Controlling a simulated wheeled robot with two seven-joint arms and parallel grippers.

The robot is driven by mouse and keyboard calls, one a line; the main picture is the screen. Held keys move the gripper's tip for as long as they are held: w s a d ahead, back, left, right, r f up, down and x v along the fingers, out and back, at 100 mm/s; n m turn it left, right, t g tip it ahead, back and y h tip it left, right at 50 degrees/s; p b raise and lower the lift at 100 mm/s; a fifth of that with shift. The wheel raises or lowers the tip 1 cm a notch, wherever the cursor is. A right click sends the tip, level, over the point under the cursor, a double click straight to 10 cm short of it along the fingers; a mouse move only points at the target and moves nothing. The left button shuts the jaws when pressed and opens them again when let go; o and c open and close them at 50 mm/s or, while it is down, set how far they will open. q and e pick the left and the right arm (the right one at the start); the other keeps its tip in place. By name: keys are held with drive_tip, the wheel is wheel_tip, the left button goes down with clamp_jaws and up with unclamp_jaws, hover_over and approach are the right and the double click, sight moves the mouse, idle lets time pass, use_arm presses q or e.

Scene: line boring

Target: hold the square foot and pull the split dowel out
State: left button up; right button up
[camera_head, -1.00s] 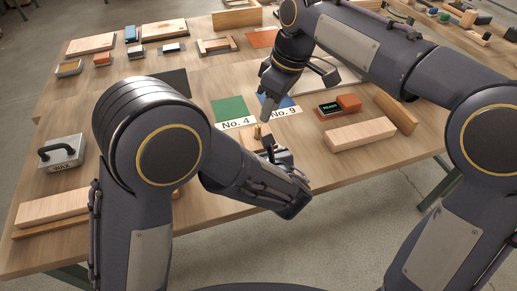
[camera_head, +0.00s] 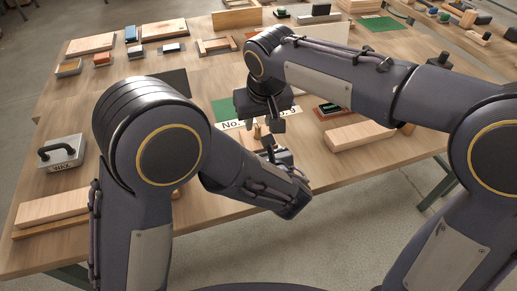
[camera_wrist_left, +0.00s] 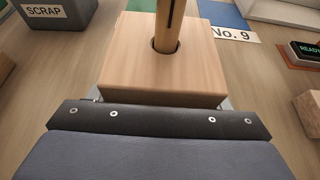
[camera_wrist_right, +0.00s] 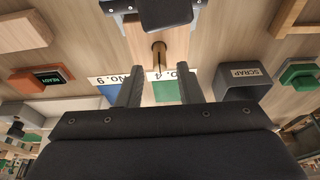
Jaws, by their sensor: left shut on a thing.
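The square foot (camera_wrist_left: 150,75) is a pale wooden block in the left wrist view, with a round hole in its top. The split dowel (camera_wrist_left: 168,28), with a dark slit, stands upright in that hole. In the head view the foot (camera_head: 252,143) is partly hidden by my arms. My left gripper (camera_head: 272,153) is shut on the foot from the near side; its fingertips are mostly hidden. My right gripper (camera_wrist_right: 160,85) is open and empty, its two fingers pointing toward the dowel (camera_wrist_right: 158,55), which appears between their lines but apart from them.
Green (camera_wrist_right: 166,92) and blue (camera_wrist_right: 113,94) mats with No. 4 and No. 9 labels lie behind the foot. A grey SCRAP box (camera_wrist_right: 243,82) and a READY device (camera_head: 332,110) stand nearby. A weight with a handle (camera_head: 61,153) and a wooden block (camera_head: 360,134) flank the work area.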

sight(258, 126)
drive_tip(key=shift+x, duration=1.7)
clamp_jaws()
drive_tip(key=shift+r, duration=0.3)
drive_tip(key=shift+r, duration=0.8)
drive_tip(key=shift+r, duration=0.1)
drive_tip(key=shift+r, duration=3.85)
